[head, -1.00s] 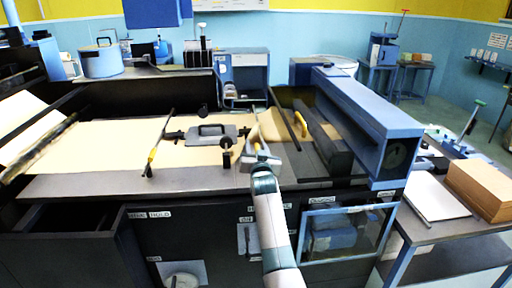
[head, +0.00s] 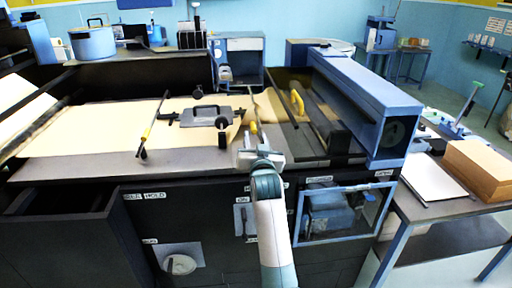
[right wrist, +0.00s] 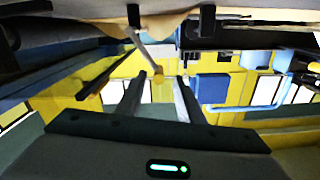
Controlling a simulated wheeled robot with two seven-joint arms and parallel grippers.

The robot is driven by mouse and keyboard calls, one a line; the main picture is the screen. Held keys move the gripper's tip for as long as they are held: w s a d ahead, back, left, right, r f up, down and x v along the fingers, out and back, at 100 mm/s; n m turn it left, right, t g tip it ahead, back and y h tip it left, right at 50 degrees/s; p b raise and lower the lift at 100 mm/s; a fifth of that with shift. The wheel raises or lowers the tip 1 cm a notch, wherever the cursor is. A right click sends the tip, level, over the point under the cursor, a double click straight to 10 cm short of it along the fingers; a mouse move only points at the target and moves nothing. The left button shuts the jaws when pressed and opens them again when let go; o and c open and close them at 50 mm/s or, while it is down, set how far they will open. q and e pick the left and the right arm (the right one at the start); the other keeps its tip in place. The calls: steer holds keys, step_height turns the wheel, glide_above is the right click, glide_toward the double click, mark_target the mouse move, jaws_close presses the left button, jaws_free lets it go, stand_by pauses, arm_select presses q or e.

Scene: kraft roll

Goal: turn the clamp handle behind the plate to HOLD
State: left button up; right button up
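A grey plate (head: 205,118) with a black handle on top lies on the tan paper sheet. A thin lever with a yellow grip (head: 254,130) stands right of the plate, just beyond my right gripper (head: 261,155). In the right wrist view the two fingers (right wrist: 158,92) are apart, with a yellow knob (right wrist: 157,76) on a pale rod showing in the gap; I cannot tell if they touch it. A HOLD label (head: 154,196) is on the front panel. My left gripper is out of view.
A long blue housing (head: 350,85) borders the worktop on the right, with a yellow handle (head: 297,101) beside it. An open drawer (head: 62,203) juts out at left front. A side table at right holds a brown stack (head: 480,170). The worktop's front left is clear.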

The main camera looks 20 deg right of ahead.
steer(key=shift+v, duration=1.2)
steer(key=shift+f, duration=0.1)
